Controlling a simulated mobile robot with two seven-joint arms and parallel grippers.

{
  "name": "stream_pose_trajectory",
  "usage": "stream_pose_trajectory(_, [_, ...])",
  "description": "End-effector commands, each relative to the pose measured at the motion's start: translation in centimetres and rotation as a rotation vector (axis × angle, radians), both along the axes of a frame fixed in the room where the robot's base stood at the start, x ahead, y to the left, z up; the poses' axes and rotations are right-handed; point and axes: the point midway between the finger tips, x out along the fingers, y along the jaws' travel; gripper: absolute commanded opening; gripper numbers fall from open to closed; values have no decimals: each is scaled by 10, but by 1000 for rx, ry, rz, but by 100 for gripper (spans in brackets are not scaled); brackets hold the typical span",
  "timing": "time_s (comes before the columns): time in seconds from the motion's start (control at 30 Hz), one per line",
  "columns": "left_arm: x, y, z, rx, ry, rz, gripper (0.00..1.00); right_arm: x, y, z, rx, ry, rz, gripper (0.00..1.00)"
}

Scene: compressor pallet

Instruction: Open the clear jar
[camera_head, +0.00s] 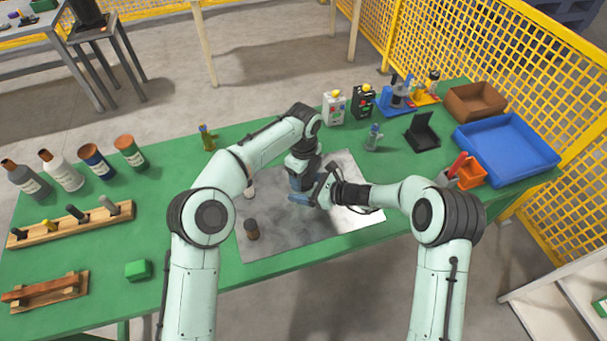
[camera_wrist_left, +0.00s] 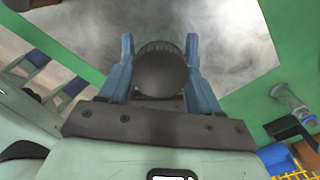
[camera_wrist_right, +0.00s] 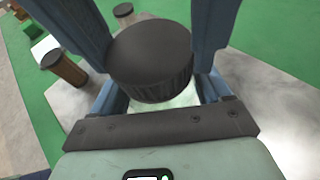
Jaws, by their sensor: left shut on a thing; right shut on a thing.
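The clear jar (camera_wrist_right: 180,98) shows in the right wrist view as a pale body under a dark ribbed lid (camera_wrist_right: 152,60). The lid also shows between the fingers in the left wrist view (camera_wrist_left: 162,72). My left gripper (camera_head: 301,183) points down over the metal plate and is shut on the lid. My right gripper (camera_head: 324,190) comes in from the right, low beside it, and is shut on the jar body. The grippers hide the jar in the head view. I cannot tell whether lid and body still touch.
A brown jar with a dark lid (camera_head: 251,229) and a small white-bodied jar (camera_head: 249,190) stand on the metal plate (camera_head: 290,236). A green block (camera_head: 138,270) and wooden racks (camera_head: 72,224) are at left. A blue tray (camera_head: 505,150) is at right. The plate's front is clear.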

Motion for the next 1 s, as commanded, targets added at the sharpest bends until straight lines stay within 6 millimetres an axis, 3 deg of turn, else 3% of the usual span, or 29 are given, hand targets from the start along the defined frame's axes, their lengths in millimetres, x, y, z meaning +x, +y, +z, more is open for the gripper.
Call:
stream_pose_trajectory(0.2, [0, 0, 1, 2, -2, 522, 27, 1, -1, 0, -1, 1, -2, 0])
stream_pose_trajectory(0.4, [0, 0, 1, 2, -1, 868, 27, 1, -1, 0, -1, 0, -3, 0])
stream_pose_trajectory(0.53, [0, 0, 1, 0, 0, 951, 27, 1, -1, 0, -1, 0, -3, 0])
stream_pose_trajectory(0.8, [0, 0, 1, 1, 1, 957, 27, 1, -1, 0, -1, 1, -4, 0])
stream_pose_trajectory(0.83, [-1, 0, 1, 1, 1, 956, 70, 1, -1, 0, -1, 0, -4, 0])
stream_pose_trajectory(0.9, [0, 0, 1, 1, 1, 956, 89, 1, -1, 0, -1, 0, -3, 0])
stream_pose_trajectory(1.0, [-1, -1, 1, 0, 3, 955, 89, 1, -1, 0, -1, 0, -3, 0])
